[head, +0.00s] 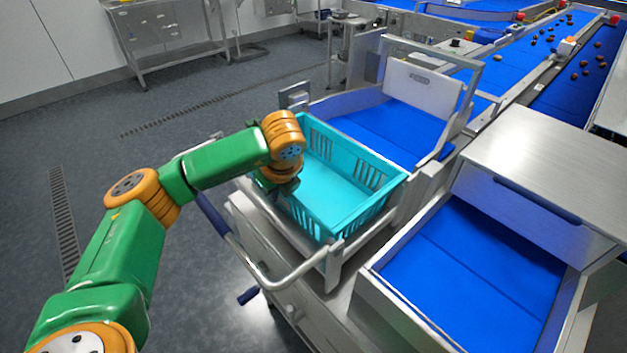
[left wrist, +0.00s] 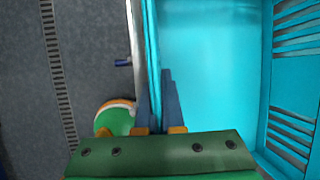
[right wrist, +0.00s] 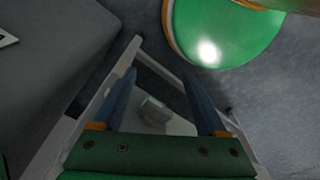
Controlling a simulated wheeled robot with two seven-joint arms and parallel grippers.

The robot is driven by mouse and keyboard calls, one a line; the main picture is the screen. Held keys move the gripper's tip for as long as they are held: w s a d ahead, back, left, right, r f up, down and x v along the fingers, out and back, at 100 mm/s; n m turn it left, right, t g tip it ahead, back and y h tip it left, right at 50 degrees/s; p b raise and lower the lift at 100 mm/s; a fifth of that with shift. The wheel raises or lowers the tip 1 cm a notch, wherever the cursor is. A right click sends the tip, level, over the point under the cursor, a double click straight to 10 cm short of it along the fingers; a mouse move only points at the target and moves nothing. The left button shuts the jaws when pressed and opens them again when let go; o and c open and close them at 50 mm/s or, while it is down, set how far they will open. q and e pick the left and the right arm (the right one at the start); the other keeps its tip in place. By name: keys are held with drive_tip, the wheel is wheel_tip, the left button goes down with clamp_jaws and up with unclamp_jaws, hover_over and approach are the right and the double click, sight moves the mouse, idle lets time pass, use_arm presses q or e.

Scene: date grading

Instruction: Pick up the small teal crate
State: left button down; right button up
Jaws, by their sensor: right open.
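The small teal crate (head: 345,213) is an empty open box with slotted walls. It sits level on a metal trolley (head: 315,255) in the middle of the head view. My left gripper (head: 284,187) points down at its left wall, partly hidden by my own wrist. In the left wrist view, the two blue fingers (left wrist: 156,105) stand close together on either side of the wall of the crate (left wrist: 215,70), with one finger inside. They look shut on the wall. My right gripper (right wrist: 160,100) shows only in its own wrist view, open with nothing between the fingertips.
Blue-lined chutes lie behind (head: 392,130) and to the right (head: 470,270) of the crate. The trolley's handle rail (head: 272,280) curves in front. A conveyor with dates (head: 565,55) runs at the upper right. The floor at the left is clear.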

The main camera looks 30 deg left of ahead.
use_arm(q)
drive_tip(key=shift+w+r, duration=0.1)
drive_tip(key=shift+r, duration=0.3)
wheel_tip(320, 180, up, 9)
drive_tip(key=shift+f+p, duration=0.1)
drive_tip(key=shift+p, duration=0.35)
wheel_tip(320, 180, up, 6)
drive_tip(key=p, duration=0.5)
drive_tip(key=shift+r+p, duration=0.25)
drive_tip(key=shift+p, duration=0.1)
